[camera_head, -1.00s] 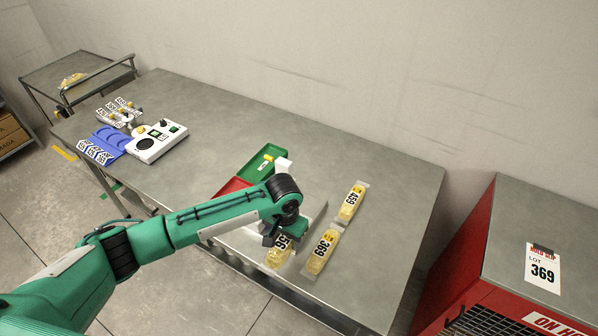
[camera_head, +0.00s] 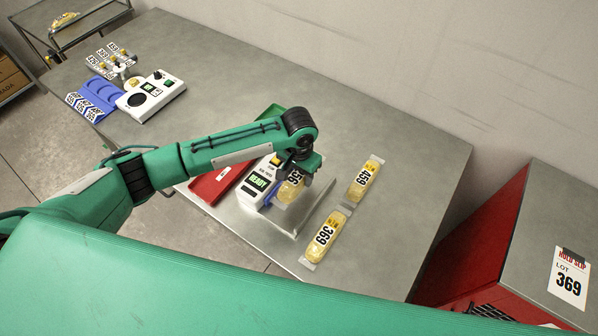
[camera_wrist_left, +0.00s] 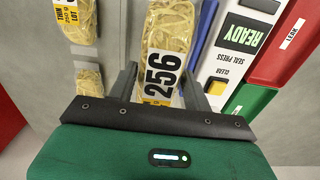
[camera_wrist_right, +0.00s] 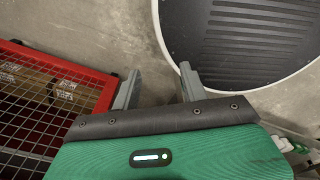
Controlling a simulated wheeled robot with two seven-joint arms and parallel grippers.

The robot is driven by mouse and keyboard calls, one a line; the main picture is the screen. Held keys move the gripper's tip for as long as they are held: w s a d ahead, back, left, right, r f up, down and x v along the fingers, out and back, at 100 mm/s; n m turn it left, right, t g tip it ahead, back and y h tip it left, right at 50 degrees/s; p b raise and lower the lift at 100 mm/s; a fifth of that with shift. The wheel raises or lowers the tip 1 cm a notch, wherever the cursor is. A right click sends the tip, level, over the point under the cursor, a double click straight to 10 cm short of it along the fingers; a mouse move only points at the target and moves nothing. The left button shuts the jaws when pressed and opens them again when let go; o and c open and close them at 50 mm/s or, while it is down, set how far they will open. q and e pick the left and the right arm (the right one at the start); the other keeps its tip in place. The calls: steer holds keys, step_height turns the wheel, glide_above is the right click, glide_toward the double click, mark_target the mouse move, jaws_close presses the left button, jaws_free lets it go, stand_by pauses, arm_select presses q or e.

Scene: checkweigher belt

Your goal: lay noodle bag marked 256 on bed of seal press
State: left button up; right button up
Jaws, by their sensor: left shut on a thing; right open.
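The noodle bag marked 256 (camera_head: 290,189) is clear with yellow noodles; its label also shows in the left wrist view (camera_wrist_left: 162,75). My left gripper (camera_head: 300,172) is shut on it, with one finger on each side. The seal press (camera_head: 259,181) is a white unit with a green READY display. Its bare metal bed (camera_head: 268,217) lies beside the display. The bag is over or at this bed, close to the press body; I cannot tell whether it touches. My right gripper (camera_wrist_right: 158,85) is open and empty above the floor.
Bags marked 369 (camera_head: 325,236) and 459 (camera_head: 364,180) lie right of the bed. A white scale (camera_head: 152,96) and blue rack (camera_head: 98,93) stand far left. A red wire cage (camera_wrist_right: 50,100) is near my right gripper.

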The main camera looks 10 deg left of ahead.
arm_select(q)
step_height(320, 180, down, 3)
steer(key=b, duration=0.3)
steer(key=shift+f, duration=0.1)
steer(key=shift+f+b, duration=0.75)
steer(key=shift+b, duration=0.25)
steer(key=shift+f+p, duration=0.3)
steer(key=shift+f, duration=1.15)
arm_select(e)
steer(key=shift+w+f, duration=0.45)
steer(key=shift+f, duration=0.45)
steer(key=shift+w+f, duration=0.4)
steer(key=shift+f, duration=0.45)
steer(key=shift+w+f, duration=0.45)
steer(key=shift+f, duration=0.45)
arm_select(q)
steer(key=o, duration=1.2)
arm_select(e)
steer(key=shift+r, duration=0.15)
arm_select(q)
step_height(320, 180, up, 9)
steer(key=p, duration=0.9)
steer(key=shift+p, duration=0.3)
arm_select(e)
step_height(320, 180, up, 9)
